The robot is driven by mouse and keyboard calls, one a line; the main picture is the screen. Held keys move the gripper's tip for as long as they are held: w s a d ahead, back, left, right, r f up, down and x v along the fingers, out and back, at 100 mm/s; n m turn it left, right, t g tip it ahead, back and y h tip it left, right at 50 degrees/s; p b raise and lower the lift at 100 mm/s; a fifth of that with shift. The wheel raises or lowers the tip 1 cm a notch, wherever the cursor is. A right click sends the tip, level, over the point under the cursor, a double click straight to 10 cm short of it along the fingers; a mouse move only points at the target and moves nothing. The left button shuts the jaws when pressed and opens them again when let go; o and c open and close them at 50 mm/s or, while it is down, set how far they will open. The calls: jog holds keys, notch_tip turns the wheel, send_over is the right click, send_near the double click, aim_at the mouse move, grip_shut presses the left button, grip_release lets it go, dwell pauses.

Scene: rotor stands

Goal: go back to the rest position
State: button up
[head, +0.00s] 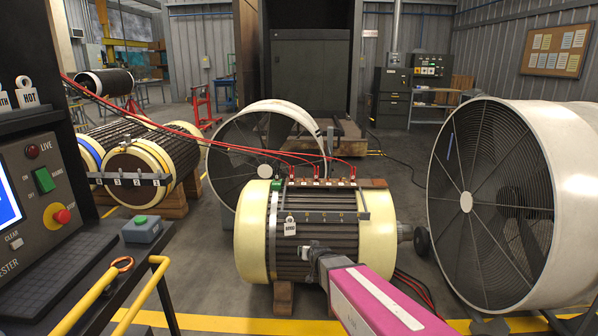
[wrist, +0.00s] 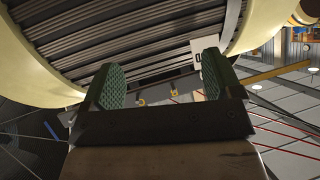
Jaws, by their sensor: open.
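My gripper (head: 316,257) is at the end of my pink arm, in front of the near rotor (head: 345,232) with cream end rings. In the wrist view its two green-padded fingers (wrist: 162,82) stand wide apart with nothing held between them. The rotor's dark bars (wrist: 130,38) fill the upper part of that view. A white tag (head: 290,226) hangs on the rotor's front, just up and left of the gripper. A pale plate, perhaps this tag, shows beside the right finger in the wrist view (wrist: 196,53). Whether the fingers touch the rotor I cannot tell.
Red leads (head: 225,146) run from the left to clips on the rotor's top. A tester console (head: 45,200) with a yellow rail (head: 140,295) stands at left. A large fan (head: 510,200) stands at right, another fan (head: 262,150) behind. More rotors (head: 150,165) lie at left.

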jog(key=s+d+g+h, duration=0.1)
jog(key=s+d+g, duration=0.4)
jog(key=s, duration=0.5)
jog(key=s+d+g+h, duration=0.1)
jog(key=s+d+g, duration=0.5)
jog(key=s+d, duration=0.3)
jog(key=shift+s+d+r+m+g, duration=0.25)
jog(key=shift+s+r, duration=0.2)
jog(key=shift+s, duration=0.7)
